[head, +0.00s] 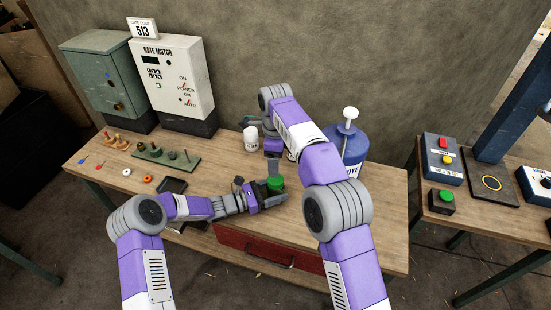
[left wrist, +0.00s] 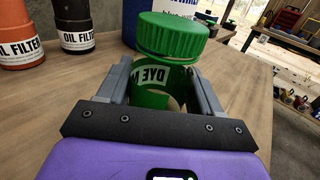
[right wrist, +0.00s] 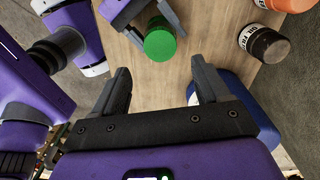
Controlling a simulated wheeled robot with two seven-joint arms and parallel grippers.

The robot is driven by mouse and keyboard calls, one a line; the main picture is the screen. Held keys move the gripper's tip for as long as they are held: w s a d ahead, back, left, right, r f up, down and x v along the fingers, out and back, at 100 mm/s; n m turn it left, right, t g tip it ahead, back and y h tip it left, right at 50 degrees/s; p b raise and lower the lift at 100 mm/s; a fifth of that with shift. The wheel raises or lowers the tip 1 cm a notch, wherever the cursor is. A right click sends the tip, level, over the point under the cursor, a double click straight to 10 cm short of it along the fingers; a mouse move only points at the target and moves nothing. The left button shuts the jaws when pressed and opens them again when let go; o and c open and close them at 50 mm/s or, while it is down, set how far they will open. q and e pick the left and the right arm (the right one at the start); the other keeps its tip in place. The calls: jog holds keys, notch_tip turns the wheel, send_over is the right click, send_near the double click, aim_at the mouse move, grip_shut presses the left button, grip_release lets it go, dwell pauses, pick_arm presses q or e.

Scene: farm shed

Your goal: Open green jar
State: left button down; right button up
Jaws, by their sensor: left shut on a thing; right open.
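The green jar (head: 275,184) stands near the front of the wooden bench. My left gripper (head: 262,190) is shut on it, with one finger on each side of the body below the lid. In the left wrist view the ribbed green lid (left wrist: 170,36) sits on the labelled green body (left wrist: 165,85), and the jar looks upright. My right gripper (right wrist: 162,82) is open and empty. In the right wrist view the green lid (right wrist: 160,42) shows beyond its fingers, apart from them. My right arm covers part of the bench in the head view.
A blue dye container (head: 350,145) with a white pump stands behind the jar. A white-topped bottle (head: 251,138) is at the back. Two oil filter bottles (left wrist: 75,25) show in the left wrist view. A red drawer (head: 268,250) is under the bench front. Small parts lie left.

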aim_at(276, 179)
jog(key=m, duration=0.6)
jog(key=shift+f, duration=4)
